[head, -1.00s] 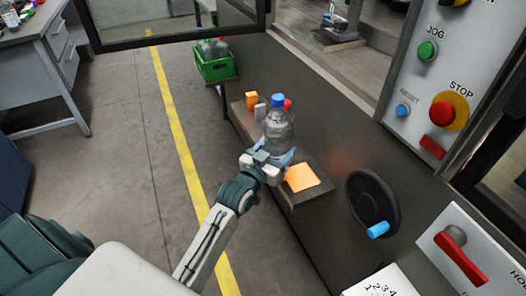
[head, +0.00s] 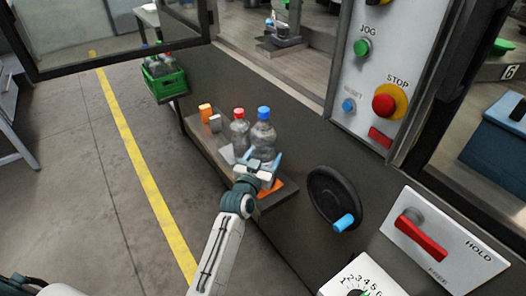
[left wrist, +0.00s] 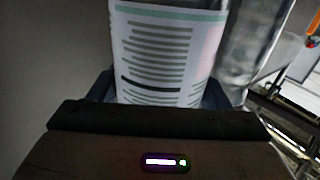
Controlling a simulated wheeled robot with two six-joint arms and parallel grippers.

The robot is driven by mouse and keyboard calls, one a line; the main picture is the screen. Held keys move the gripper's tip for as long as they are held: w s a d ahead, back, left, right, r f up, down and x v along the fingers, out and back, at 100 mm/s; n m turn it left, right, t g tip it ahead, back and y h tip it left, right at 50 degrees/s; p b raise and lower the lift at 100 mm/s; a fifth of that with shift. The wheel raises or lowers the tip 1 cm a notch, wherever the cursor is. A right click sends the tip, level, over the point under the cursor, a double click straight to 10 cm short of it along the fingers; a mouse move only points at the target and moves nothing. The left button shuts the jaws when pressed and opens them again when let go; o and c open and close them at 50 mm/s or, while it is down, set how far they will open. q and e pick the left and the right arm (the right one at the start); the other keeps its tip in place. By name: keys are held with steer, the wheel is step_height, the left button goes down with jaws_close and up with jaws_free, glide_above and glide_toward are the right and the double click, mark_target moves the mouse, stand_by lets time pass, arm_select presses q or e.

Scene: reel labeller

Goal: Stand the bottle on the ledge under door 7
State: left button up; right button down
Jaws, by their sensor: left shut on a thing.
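The clear bottle with a blue cap (head: 263,134) is upright in my left gripper (head: 260,168), over the near end of the ledge (head: 207,146) by an orange square (head: 271,187). I cannot tell whether its base touches the ledge. In the left wrist view, the jaws are closed around the bottle's printed label (left wrist: 155,55). A second clear bottle with a red cap (head: 239,131) stands on the ledge just left of it; a clear shape behind the held bottle shows in the left wrist view. No door marked 7 is readable. My right gripper is out of view.
An orange block (head: 206,112) and a grey block (head: 215,123) sit farther along the ledge. A black handwheel (head: 333,197) with a blue knob stands right of it. A green crate (head: 165,83) is beyond the far end. The button panel (head: 370,85) is above right.

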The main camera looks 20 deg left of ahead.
arm_select(q)
steer(key=shift+r, duration=0.2)
steer(key=o, duration=1.5)
steer(key=shift+f, duration=0.25)
steer(key=shift+o, duration=1.4)
steer(key=shift+s+r, duration=0.1)
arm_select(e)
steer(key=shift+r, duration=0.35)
